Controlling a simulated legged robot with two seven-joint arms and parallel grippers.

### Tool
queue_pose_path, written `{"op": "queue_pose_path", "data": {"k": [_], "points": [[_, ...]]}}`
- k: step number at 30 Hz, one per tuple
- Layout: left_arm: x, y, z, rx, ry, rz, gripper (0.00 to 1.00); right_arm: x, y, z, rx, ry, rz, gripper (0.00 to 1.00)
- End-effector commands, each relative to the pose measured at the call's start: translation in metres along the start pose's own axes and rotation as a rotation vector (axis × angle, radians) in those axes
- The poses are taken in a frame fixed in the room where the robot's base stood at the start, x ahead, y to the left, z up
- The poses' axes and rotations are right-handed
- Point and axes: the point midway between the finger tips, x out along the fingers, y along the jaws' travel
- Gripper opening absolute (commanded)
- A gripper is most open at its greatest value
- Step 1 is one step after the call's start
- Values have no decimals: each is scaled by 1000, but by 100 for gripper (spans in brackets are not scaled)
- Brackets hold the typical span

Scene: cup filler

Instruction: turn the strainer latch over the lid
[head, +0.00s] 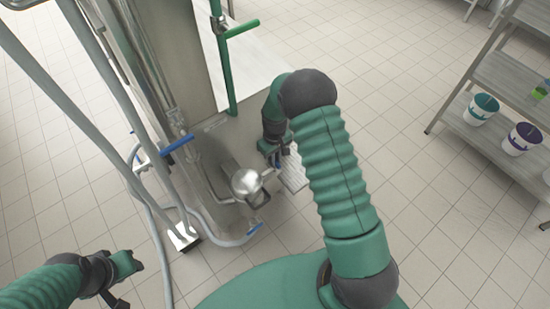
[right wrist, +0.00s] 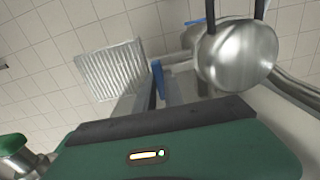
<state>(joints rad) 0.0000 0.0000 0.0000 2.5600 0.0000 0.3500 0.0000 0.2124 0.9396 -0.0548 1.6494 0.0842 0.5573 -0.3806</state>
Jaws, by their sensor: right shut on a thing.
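The strainer's shiny round metal lid (head: 246,182) is low on the steel machine in the head view. It is large at the upper right of the right wrist view (right wrist: 240,58). A blue latch handle (right wrist: 157,78) is beside it, between the fingers of my right gripper (right wrist: 153,90). That gripper (head: 276,161) is shut on the handle, right of the lid in the head view, partly hidden by my arm. How far the latch lies over the lid is hard to tell. My left gripper (head: 127,280) is apart, at the lower left; its jaw opening is unclear.
The steel column (head: 178,60) rises behind the strainer, with hoses on its left. A green handle (head: 241,29) sticks out above. A ribbed pale plate (right wrist: 111,70) is beside the gripper. A shelf with buckets (head: 482,108) stands at right. Tiled floor is open between.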

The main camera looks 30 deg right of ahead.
Motion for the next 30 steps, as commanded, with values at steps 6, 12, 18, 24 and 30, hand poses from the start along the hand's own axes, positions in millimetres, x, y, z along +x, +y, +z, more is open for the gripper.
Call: {"op": "queue_pose_path", "data": {"k": [6,12,18,24,30], "points": [[0,0,0,0,0,0,36,-4,0,-7,2,18,3,0],[0,0,0,0,0,0,36,-3,1,-6,2,15,3,27],[0,0,0,0,0,0,36,-2,1,-3,2,9,2,35],[0,0,0,0,0,0,36,-5,1,-2,1,7,2,35],[-2,0,0,0,0,0,36,-43,1,-3,1,11,3,35]]}}
